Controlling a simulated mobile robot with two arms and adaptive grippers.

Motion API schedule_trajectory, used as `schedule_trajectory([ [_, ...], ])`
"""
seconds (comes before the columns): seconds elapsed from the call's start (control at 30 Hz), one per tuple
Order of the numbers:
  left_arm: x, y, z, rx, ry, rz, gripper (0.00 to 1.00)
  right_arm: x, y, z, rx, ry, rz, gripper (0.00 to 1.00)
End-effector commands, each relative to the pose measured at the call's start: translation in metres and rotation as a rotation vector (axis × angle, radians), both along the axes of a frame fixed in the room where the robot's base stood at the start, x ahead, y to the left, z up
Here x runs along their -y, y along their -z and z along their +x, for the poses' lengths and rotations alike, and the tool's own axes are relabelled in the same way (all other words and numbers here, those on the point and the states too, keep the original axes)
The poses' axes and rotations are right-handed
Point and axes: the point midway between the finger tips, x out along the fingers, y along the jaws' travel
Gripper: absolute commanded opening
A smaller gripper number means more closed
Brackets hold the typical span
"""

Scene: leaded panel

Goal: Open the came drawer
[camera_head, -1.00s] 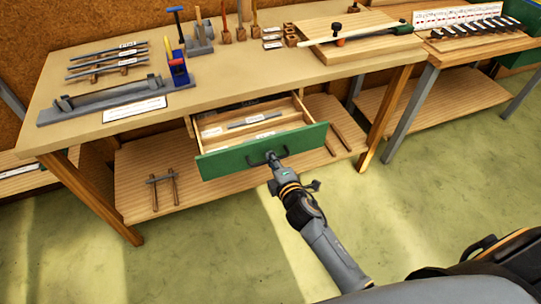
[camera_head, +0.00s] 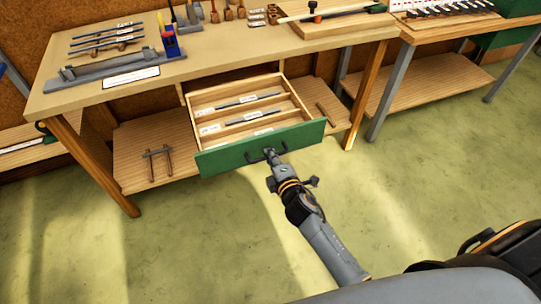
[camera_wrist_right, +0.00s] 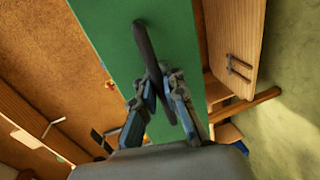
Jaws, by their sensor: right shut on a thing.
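The came drawer (camera_head: 230,158) has a green front and a pale wood box. It stands well out from under the workbench, with several grey came strips (camera_head: 250,101) and white labels in its long compartments. My right gripper (camera_head: 271,158) is shut on the dark handle (camera_head: 252,158) at the middle of the drawer front. In the right wrist view the two fingers (camera_wrist_right: 160,95) close around the dark handle bar (camera_wrist_right: 148,50) in front of the green panel (camera_wrist_right: 112,40). My left gripper is not in view.
The workbench top (camera_head: 215,65) holds a grey tool rack, metal strips and a wooden board. A lower shelf (camera_head: 130,150) carries a small clamp (camera_head: 157,163). A second bench (camera_head: 420,85) stands at the right. The green floor (camera_head: 400,200) in front is clear.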

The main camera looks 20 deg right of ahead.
Motion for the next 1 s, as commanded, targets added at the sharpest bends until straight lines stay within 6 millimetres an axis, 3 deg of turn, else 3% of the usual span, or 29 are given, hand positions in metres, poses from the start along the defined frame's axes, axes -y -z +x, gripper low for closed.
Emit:
schedule_trajectory([
  [0.1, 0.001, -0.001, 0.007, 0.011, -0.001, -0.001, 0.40, 0.000, -0.002, 0.001, 0.005, -0.001, 0.000, 0.00],
  [0.13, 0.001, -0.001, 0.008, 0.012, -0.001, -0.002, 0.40, 0.000, -0.002, 0.001, 0.005, -0.001, 0.000, 0.10],
  [0.2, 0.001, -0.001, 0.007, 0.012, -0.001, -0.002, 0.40, 0.000, -0.002, 0.001, 0.004, -0.001, 0.000, 0.19],
  [0.57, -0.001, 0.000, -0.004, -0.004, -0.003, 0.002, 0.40, 0.000, -0.001, -0.004, 0.000, 0.000, -0.001, 0.19],
  [0.67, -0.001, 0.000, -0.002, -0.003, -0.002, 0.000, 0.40, 0.001, -0.003, -0.016, -0.001, 0.000, -0.001, 0.19],
  [1.0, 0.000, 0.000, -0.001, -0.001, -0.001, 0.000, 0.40, 0.003, -0.018, -0.084, 0.000, 0.000, 0.000, 0.19],
])
